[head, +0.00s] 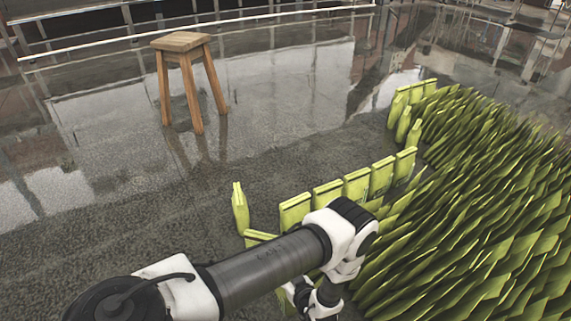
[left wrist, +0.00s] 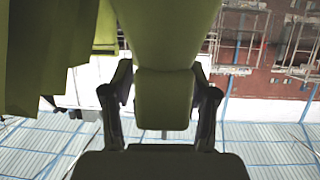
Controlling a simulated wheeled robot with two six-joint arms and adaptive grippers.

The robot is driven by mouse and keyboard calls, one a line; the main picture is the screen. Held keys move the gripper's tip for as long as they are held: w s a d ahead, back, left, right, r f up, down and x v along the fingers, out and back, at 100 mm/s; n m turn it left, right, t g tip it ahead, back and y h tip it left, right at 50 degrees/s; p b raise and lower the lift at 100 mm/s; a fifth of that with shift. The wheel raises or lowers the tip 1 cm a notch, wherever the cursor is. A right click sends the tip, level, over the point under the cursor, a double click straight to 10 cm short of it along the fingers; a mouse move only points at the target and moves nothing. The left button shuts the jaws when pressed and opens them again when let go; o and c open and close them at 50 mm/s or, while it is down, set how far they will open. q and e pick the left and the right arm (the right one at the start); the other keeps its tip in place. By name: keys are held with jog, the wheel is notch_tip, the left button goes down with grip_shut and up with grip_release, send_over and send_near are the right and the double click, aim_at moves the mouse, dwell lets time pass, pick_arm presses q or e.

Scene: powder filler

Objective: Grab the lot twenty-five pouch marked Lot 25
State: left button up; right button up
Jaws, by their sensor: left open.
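Yellow-green pouches stand in a row (head: 356,186) on the floor in the head view, with a dense mass of similar pouches (head: 480,200) to the right. No lot marking is readable, so I cannot tell which is Lot 25. My left gripper (head: 318,300) is low behind my arm link, partly hidden, near the front of the pouches. In the left wrist view my open left gripper (left wrist: 163,92) has one finger on each side of a dark green pouch (left wrist: 163,105). I cannot tell whether the fingers touch it. My right gripper is not in view.
A wooden stool (head: 182,42) stands at the upper left of the head view. The glossy grey floor (head: 110,200) is clear left of the pouches. A single pouch (head: 240,208) stands at the row's left end. More green pouches (left wrist: 40,55) fill the wrist view's upper left.

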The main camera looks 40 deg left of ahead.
pick_arm(q)
jog(key=shift+r, duration=0.1)
grip_shut()
